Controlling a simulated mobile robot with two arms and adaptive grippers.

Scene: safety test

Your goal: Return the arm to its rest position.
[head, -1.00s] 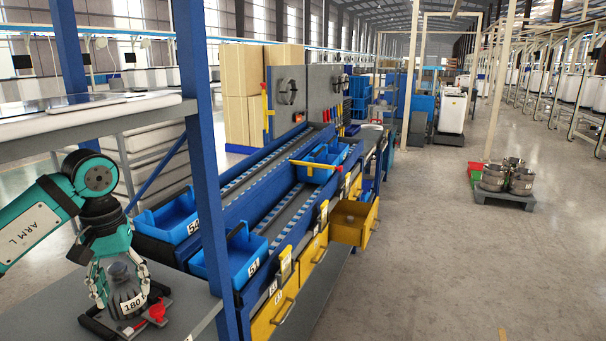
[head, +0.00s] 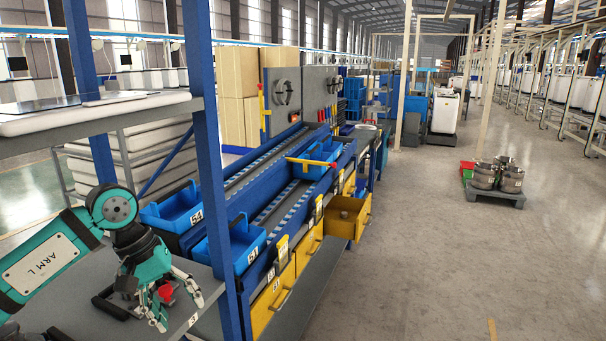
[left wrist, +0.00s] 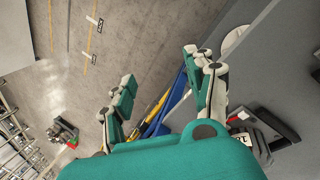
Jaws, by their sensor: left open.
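My left gripper (head: 168,298) is at the lower left of the head view, above the grey shelf (head: 215,322). Its fingers are spread and empty. The left wrist view also shows this gripper (left wrist: 162,92), with floor and part of the shelf beyond its fingers. A dark item with a white label (left wrist: 237,117) is partly visible at the lower right there, beside the gripper and not between its fingers. In the head view my gripper hides most of it. A black base (head: 108,306) and a red piece (head: 166,292) show around the gripper. My right gripper is out of view.
A blue shelf post (head: 215,190) stands just right of my left gripper. An upper shelf (head: 95,112) is above the arm. Blue bins (head: 235,245) and yellow drawers (head: 275,300) line the workbench beyond. The floor at right is largely open.

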